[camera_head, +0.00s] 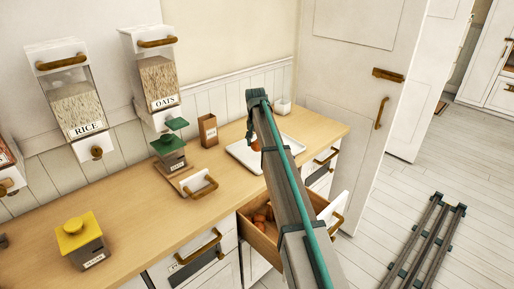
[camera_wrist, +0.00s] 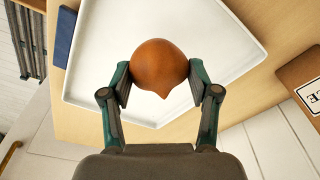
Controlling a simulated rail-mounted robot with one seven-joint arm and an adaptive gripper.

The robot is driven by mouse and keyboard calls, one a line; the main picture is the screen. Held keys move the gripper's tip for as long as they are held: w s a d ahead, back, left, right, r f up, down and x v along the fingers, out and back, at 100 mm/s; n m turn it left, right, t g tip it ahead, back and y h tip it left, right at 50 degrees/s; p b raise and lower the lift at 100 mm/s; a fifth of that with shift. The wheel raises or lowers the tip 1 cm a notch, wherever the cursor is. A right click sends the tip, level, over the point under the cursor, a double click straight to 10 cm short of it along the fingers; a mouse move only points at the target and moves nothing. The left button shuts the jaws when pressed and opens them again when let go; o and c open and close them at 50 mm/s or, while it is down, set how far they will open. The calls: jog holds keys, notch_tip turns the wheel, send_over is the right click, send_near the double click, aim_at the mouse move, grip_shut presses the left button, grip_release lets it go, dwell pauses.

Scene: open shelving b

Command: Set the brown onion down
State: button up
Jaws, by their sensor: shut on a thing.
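The brown onion (camera_wrist: 159,67) is round with a pointed tip. My gripper (camera_wrist: 159,84) is shut on it, with one finger pad on each side. In the wrist view the onion shows over the white tray (camera_wrist: 100,45); I cannot tell whether it touches the tray. In the head view the tray (camera_head: 293,146) lies on the wooden counter, and a bit of the onion (camera_head: 256,145) shows beside my arm. My arm hides the fingers and part of the tray there.
An open drawer (camera_head: 262,238) with several brown onions stands below the counter. A brown box (camera_head: 208,130), a green-lidded container (camera_head: 169,151) and a yellow-lidded container (camera_head: 80,240) stand on the counter. A small white cup (camera_head: 283,106) is behind the tray. A blue object (camera_wrist: 65,37) lies beside the tray.

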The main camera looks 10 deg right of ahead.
aim_at(257, 149)
jog(key=shift+w+f, duration=0.3)
jog(key=shift+f, duration=0.05)
jog(key=shift+w+f+p, duration=0.2)
jog(key=shift+f+p, duration=0.3)
jog(key=shift+f, duration=1.25)
jog(key=shift+f, duration=0.15)
jog(key=o, duration=1.2)
jog(key=r+b, duration=0.1)
jog(key=r, duration=0.3)
jog(key=s+r, duration=0.1)
jog(key=r, duration=0.3)
jog(key=r+b, duration=0.1)
jog(key=r, duration=0.3)
jog(key=shift+s+a+r+b, duration=0.1)
jog(key=shift+s+a+b, duration=0.1)
jog(key=shift+a+b, duration=0.1)
jog(key=shift+d, duration=0.1)
